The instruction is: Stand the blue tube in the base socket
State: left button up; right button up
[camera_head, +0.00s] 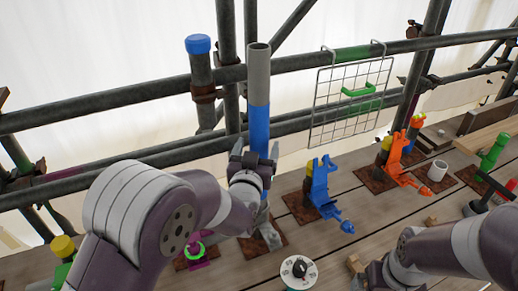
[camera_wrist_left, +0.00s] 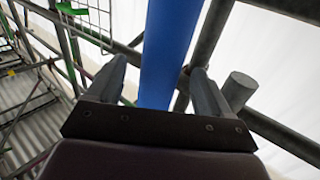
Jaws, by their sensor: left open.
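The blue tube (camera_head: 259,125) stands upright, with a grey hollow length at its top. My left gripper (camera_head: 256,156) is open, with its fingers on either side of the tube. In the left wrist view the blue tube (camera_wrist_left: 168,55) passes between the two spread fingers (camera_wrist_left: 158,85), with gaps visible. A grey base socket (camera_head: 265,232) shows below the gripper on a rusty plate. The gripper and wrist hide the tube's lower end, so I cannot see how it meets the socket. My right gripper (camera_head: 366,274) is low at the right, and its jaws are unclear.
Scaffold rails (camera_head: 110,105) run behind the tube, with a blue-capped post (camera_head: 200,65) beside it. A wire panel (camera_head: 350,95) hangs at the right. Blue (camera_head: 322,185) and orange (camera_head: 398,160) clamps stand on the planks. A round dial (camera_head: 298,271) sits in front.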

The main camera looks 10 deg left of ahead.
pick_arm(q)
jog(key=w+p, duration=0.2)
jog(key=w, duration=0.2)
jog(key=shift+w+a+r, duration=0.1)
jog(key=shift+w+a, duration=0.05)
jog(key=shift+w, duration=0.45)
grip_shut()
jog(key=shift+r, duration=0.1)
